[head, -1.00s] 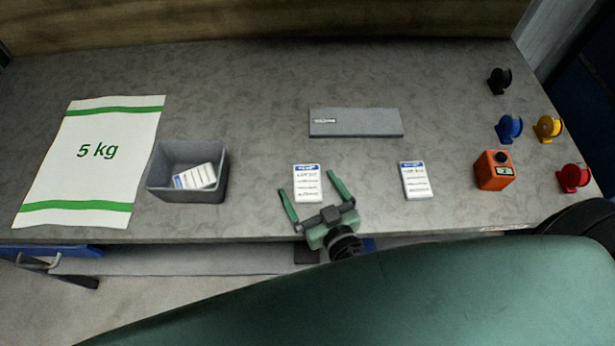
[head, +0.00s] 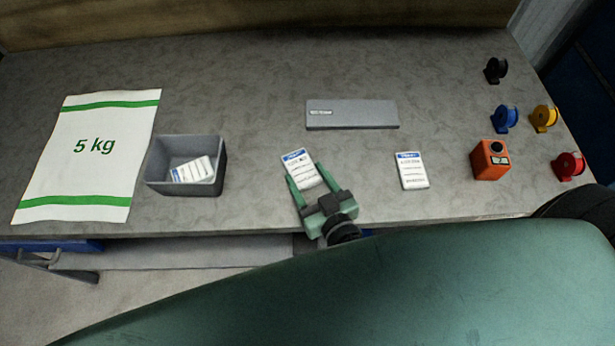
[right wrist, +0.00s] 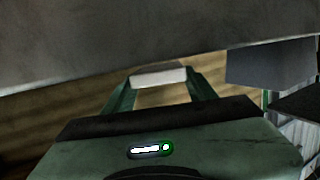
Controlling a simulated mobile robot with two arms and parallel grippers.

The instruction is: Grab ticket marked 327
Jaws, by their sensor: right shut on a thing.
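My right gripper (head: 309,184) is shut on a white ticket (head: 298,168) with a blue header near the table's front edge. The ticket is tilted a little between the fingers, and its lower end is partly hidden by the gripper. In the right wrist view the ticket (right wrist: 158,77) shows edge-on between the green fingers. A second ticket (head: 411,171) lies flat to the right. One or more tickets (head: 193,170) lie in the grey bin. The numbers on the tickets are too small to read. My left gripper is not in view.
The grey bin (head: 184,190) stands left of my gripper, beside a sack marked 5 kg (head: 92,158). A flat grey block (head: 352,115) lies behind. An orange device (head: 490,160) and several coloured spools (head: 569,166) stand at the right.

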